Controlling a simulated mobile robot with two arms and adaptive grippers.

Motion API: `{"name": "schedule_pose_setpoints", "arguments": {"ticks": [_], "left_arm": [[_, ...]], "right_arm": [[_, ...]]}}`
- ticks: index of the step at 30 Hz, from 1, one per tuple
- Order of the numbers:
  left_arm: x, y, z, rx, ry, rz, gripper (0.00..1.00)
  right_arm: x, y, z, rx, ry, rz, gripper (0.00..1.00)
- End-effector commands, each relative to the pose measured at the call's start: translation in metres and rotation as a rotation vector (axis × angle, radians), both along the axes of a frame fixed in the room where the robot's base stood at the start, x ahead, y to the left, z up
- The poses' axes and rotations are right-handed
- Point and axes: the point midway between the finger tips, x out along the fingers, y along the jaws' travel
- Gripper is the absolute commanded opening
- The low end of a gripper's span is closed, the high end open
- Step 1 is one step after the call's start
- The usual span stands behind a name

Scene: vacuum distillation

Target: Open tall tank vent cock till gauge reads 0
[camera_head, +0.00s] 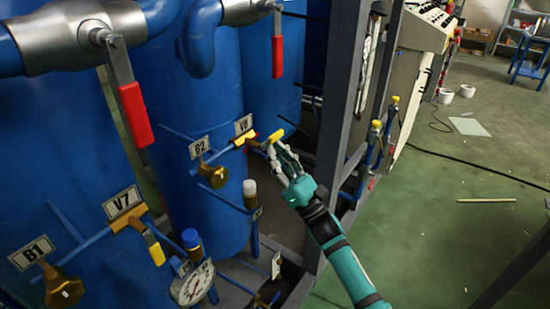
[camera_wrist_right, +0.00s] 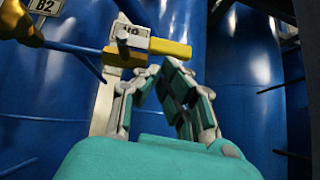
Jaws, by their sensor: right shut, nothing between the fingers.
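The cock tagged V8 (camera_head: 243,125) sits on a thin blue pipe in front of a blue tank, with a yellow body and a yellow lever (camera_head: 276,135). In the right wrist view its lever (camera_wrist_right: 171,48) points right, roughly along the pipe. My right gripper (camera_head: 275,147) is shut and empty, its fingertips close to the lever; whether they touch it I cannot tell. Another cock tagged V7 (camera_head: 124,202) has its yellow lever (camera_head: 154,250) hanging down. A round gauge (camera_head: 192,285) stands below V7; its reading is too small to tell. My left gripper is out of view.
Brass valves tagged B2 (camera_head: 212,173) and B1 (camera_head: 62,287) stand out from the pipes. Red-handled levers (camera_head: 135,113) hang above on the big pipes. A dark steel frame post (camera_head: 338,125) rises just right of my right gripper. Green floor at right is mostly clear.

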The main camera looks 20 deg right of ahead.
Motion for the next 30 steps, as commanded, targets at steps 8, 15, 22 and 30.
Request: {"name": "schedule_pose_setpoints", "arguments": {"ticks": [8,15,22,30], "left_arm": [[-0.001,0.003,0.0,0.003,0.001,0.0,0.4],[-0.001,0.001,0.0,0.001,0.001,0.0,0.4],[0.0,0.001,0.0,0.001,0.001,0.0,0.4],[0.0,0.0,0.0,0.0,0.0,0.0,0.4]], "right_arm": [[-0.005,-0.004,-0.006,0.002,-0.001,-0.002,0.0],[-0.033,-0.022,-0.04,0.001,0.005,-0.002,0.0],[-0.059,-0.039,-0.071,0.001,0.003,0.0,0.0],[-0.07,-0.047,-0.085,0.001,0.0,0.001,0.0]]}}
